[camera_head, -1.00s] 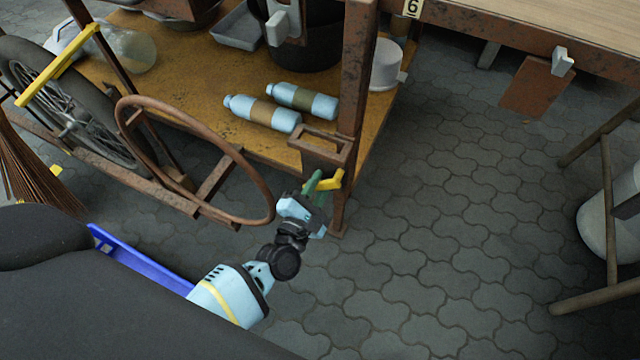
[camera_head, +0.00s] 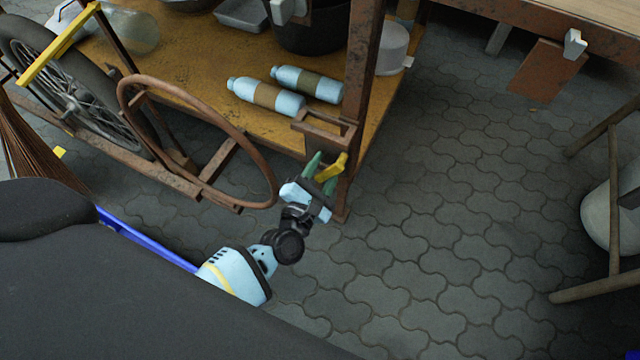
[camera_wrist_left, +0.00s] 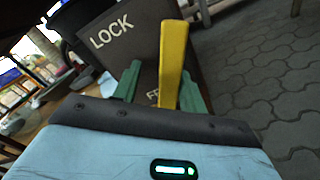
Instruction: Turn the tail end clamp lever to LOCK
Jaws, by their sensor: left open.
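The yellow clamp lever (camera_head: 331,168) sticks out from a rusty bracket (camera_head: 325,133) on the cart's corner post. In the left wrist view the lever (camera_wrist_left: 172,65) stands nearly upright in front of a dark plate marked LOCK (camera_wrist_left: 112,32) at upper left. A second word, partly hidden and starting with F, is below, beside the lever. My left gripper (camera_head: 321,176) is open, with its green fingers on either side of the lever. In the wrist view the fingers (camera_wrist_left: 160,88) stand apart, the right one close to the lever. My right gripper is not in view.
A rusty metal hoop (camera_head: 200,130) and a spoked wheel (camera_head: 70,95) are left of the gripper. Two bottles (camera_head: 268,96) lie on the yellow cart shelf (camera_head: 190,60). A wooden stool (camera_head: 612,190) stands far right. The paved floor (camera_head: 440,230) between is clear.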

